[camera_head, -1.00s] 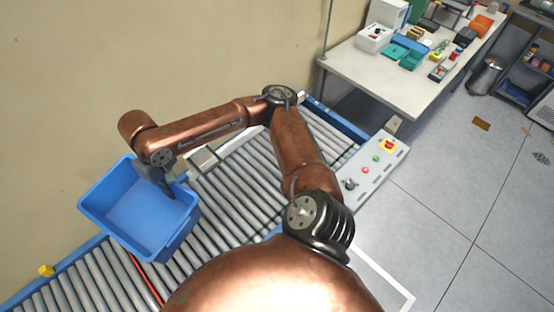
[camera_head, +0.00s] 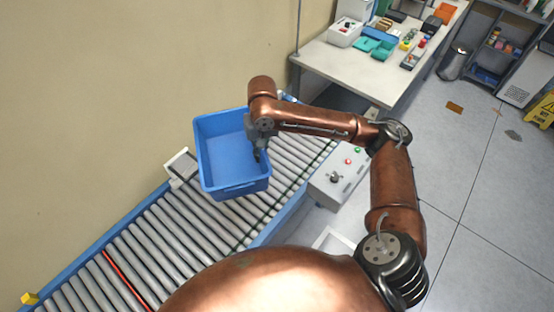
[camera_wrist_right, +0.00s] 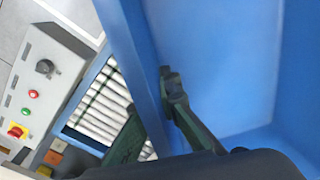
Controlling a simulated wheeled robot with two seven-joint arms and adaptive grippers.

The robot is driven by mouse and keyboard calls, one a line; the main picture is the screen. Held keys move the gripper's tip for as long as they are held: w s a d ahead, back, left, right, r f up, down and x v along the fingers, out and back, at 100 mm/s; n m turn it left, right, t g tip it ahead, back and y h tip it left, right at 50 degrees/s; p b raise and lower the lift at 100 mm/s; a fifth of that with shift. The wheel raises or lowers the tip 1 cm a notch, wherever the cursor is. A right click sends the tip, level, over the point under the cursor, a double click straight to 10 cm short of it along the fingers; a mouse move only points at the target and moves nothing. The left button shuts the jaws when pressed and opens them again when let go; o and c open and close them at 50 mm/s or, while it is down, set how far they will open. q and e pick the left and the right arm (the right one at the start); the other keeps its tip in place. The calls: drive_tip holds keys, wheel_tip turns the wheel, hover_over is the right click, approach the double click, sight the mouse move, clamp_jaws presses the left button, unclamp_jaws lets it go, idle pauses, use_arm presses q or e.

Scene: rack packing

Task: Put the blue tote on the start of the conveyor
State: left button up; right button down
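The blue tote (camera_head: 222,160) is empty and sits over the roller conveyor (camera_head: 190,245), near the wall. The head view does not show whether its base touches the rollers. My right gripper (camera_head: 257,150) is at the tote's right wall. In the right wrist view the gripper (camera_wrist_right: 150,105) has one finger inside the tote (camera_wrist_right: 215,60) and one outside, with the wall's rim between them. It appears closed on that wall. My left gripper is in neither view.
A control box (camera_head: 340,175) with buttons stands beside the conveyor. A white table (camera_head: 375,70) with bins and small items is at the back. A red line (camera_head: 125,278) crosses the rollers at lower left, and a yellow block (camera_head: 30,298) sits on the conveyor's edge.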

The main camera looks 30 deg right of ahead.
drive_tip(key=w+d+f+m+b, duration=0.2)
drive_tip(key=w+d+f+m, duration=0.2)
drive_tip(key=w+f, duration=0.4)
drive_tip(key=m+b, duration=0.4)
drive_tip(key=m, duration=0.3)
approach(285, 171)
drive_tip(key=s+a, duration=0.2)
drive_tip(key=shift+t, duration=0.4)
drive_tip(key=shift+w+d+f+b, duration=0.1)
drive_tip(key=shift+f+b, duration=0.15)
drive_tip(key=shift+f, duration=1.2)
drive_tip(key=shift+w+d+f+b, duration=0.1)
drive_tip(key=shift+w+f+b, duration=0.1)
drive_tip(key=shift+f, duration=1.25)
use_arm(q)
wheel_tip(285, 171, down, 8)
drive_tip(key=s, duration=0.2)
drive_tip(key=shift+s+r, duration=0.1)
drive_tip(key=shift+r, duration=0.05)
use_arm(e)
drive_tip(key=shift+s+a, duration=0.1)
drive_tip(key=c, duration=2.6)
unclamp_jaws()
drive_tip(key=shift+f, duration=0.15)
drive_tip(key=o, duration=0.4)
drive_tip(key=shift+o, duration=0.2)
